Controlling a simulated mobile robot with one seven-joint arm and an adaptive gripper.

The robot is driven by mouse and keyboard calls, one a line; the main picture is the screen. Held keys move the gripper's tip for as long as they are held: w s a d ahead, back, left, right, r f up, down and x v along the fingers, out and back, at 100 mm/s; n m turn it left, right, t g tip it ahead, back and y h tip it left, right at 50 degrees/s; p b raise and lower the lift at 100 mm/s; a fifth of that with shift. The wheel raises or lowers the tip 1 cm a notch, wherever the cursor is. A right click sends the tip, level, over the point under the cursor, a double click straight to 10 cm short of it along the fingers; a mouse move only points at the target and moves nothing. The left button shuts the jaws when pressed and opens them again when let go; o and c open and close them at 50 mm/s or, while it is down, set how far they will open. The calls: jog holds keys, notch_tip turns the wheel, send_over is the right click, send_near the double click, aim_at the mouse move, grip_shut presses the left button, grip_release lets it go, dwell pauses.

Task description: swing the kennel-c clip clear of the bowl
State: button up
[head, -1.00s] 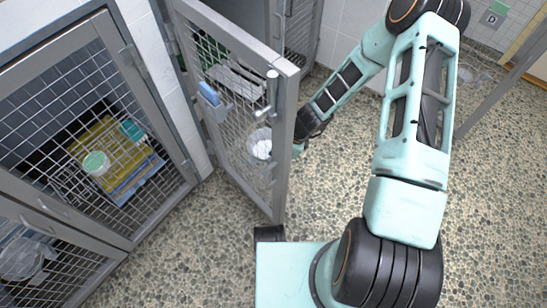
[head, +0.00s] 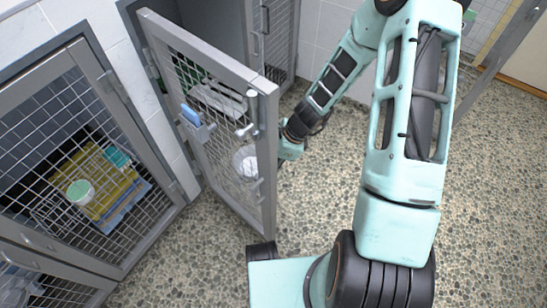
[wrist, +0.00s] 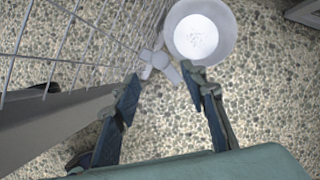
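A bowl with white contents (wrist: 197,35) shows at the top of the wrist view, beside the mesh door. It shows through the door mesh in the head view (head: 246,163). A pale cross-shaped piece (wrist: 159,64), which seems to be the clip, sits just left of and below the bowl, very close to its rim; I cannot tell if they touch. My gripper (wrist: 161,82) is open, with its fingertips apart just below this piece and nothing clearly held between them. In the head view my gripper (head: 290,148) is beyond the door's free edge, partly hidden by it.
The mesh kennel door (head: 268,170) stands open left of my arm. A blue item (head: 191,115) hangs on it. A closed kennel (head: 100,80) at left holds yellow and blue cloths and a green-topped tub (head: 80,191). Pebbled floor (head: 490,200) at right is clear.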

jog(key=shift+v, duration=1.85)
